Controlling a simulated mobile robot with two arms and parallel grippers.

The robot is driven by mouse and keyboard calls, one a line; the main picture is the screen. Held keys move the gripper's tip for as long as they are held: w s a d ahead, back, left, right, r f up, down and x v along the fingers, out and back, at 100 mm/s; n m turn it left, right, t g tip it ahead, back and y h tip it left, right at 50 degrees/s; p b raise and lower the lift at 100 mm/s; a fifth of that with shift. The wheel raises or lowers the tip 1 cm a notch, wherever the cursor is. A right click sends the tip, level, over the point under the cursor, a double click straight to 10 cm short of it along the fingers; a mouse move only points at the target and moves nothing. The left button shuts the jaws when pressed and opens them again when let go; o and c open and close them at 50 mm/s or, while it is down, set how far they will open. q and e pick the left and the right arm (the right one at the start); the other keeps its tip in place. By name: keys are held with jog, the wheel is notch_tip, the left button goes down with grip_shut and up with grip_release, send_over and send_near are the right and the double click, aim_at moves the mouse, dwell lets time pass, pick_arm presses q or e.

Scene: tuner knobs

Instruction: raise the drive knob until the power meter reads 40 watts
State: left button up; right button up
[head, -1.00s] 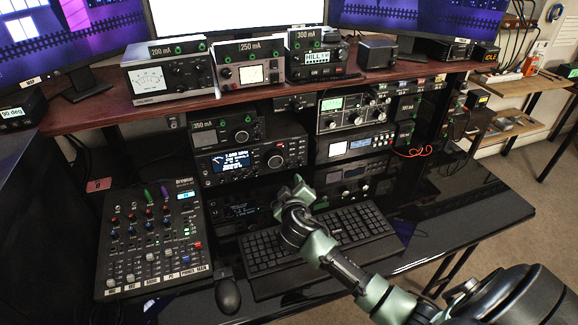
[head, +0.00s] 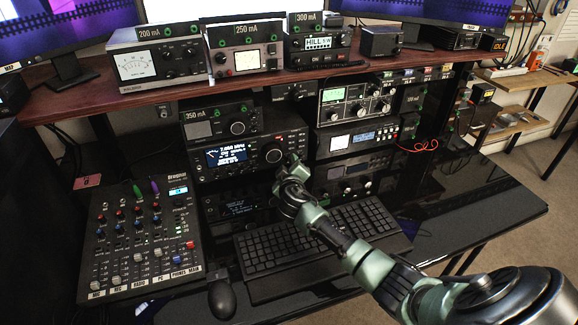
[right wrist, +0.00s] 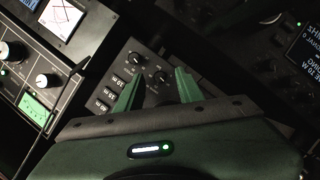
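My right gripper (head: 293,165) is at the lower right of the black transceiver (head: 252,157), in front of its face. No readable label tells which knob is the drive knob. A white crossed-scale meter (right wrist: 63,15) shows at the top left there. A meter box (head: 135,66) stands on the shelf; I cannot read watts on either. My left gripper is out of view.
A keyboard (head: 310,248) lies under my right arm, with a mouse (head: 222,298) and a mixer (head: 140,240) to its left. A unit with a green-lit dial (head: 345,93) stands right of the transceiver. The desk's right side (head: 475,215) is clear.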

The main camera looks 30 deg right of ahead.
jog(key=shift+w+d+f, duration=0.1)
jog(key=shift+w, duration=0.1)
grip_shut()
jog(key=shift+s, duration=0.1)
jog(key=shift+r+m+y+p, duration=0.2)
jog(key=shift+m+y+p, duration=0.2)
jog(key=shift+m+p, duration=0.25)
jog(key=shift+d+r+m+y+p, duration=0.1)
jog(key=shift+d+m+y+p, duration=0.1)
jog(key=shift+m+y+p, duration=0.75)
jog(key=shift+d+m+y+p, duration=0.15)
jog(key=shift+m+y+p, duration=0.4)
jog(key=shift+m+p, duration=0.6)
jog(key=shift+m+y, duration=0.3)
jog(key=shift+m, duration=0.05)
jog(key=shift+p, duration=0.3)
